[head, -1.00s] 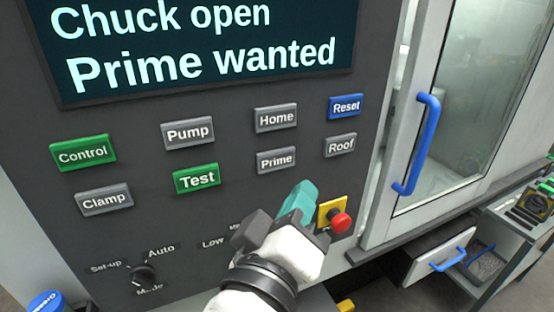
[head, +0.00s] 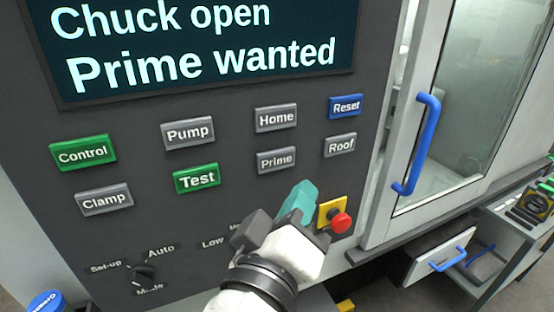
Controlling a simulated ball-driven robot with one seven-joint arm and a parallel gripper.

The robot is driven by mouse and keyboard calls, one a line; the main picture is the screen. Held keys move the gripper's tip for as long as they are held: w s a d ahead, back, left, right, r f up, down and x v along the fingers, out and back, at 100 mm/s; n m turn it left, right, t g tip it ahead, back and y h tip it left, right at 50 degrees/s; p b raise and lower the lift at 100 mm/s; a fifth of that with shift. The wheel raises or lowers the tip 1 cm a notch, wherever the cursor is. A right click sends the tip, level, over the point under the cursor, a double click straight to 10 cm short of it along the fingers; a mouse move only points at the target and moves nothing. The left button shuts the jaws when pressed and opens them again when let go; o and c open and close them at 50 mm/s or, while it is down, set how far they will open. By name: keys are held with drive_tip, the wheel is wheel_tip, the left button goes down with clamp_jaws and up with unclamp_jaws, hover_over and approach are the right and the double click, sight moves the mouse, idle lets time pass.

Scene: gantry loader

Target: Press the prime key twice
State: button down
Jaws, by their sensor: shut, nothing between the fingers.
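The grey Prime key (head: 276,160) is on the dark control panel, below the Home key and left of the Roof key. The screen (head: 200,55) above reads "Chuck open" and "Prime wanted". My gripper (head: 300,200) is shut and empty, with its teal fingers pointing up at the panel, just below and right of the Prime key. It appears apart from the key, though the depth gap is hard to judge.
Around it are the Home key (head: 275,118), Roof key (head: 340,145), green Test key (head: 197,178) and Pump key (head: 188,134). A red stop button (head: 341,223) sits close right of my gripper. A glass door with a blue handle (head: 418,145) is at right.

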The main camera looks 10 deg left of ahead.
sight(276, 160)
idle(0.9)
drive_tip(key=s+n+t, duration=0.1)
drive_tip(key=n, duration=0.7)
drive_tip(key=s+d+n+t+y+p, duration=0.1)
drive_tip(key=n+t, duration=0.1)
drive_tip(key=n, duration=0.7)
drive_tip(key=s+d+n+t+y, duration=0.1)
drive_tip(key=n+t, duration=0.1)
drive_tip(key=n, duration=0.6)
drive_tip(key=shift+d+f+p, duration=0.15)
drive_tip(key=shift+p, duration=0.15)
drive_tip(key=shift+y, duration=0.4)
drive_tip(key=shift+w+a+b, duration=0.3)
drive_tip(key=shift+w+a, duration=0.55)
drive_tip(key=shift+w, duration=0.35)
drive_tip(key=shift+w+a+b, duration=0.3)
drive_tip(key=shift+w+a, duration=0.5)
drive_tip(key=shift+w, duration=0.4)
drive_tip(key=shift+w+a+b, duration=0.3)
drive_tip(key=shift+w+a, duration=0.55)
drive_tip(key=shift+w, duration=0.35)
drive_tip(key=shift+w, duration=0.1)
drive_tip(key=shift+w+a, duration=0.25)
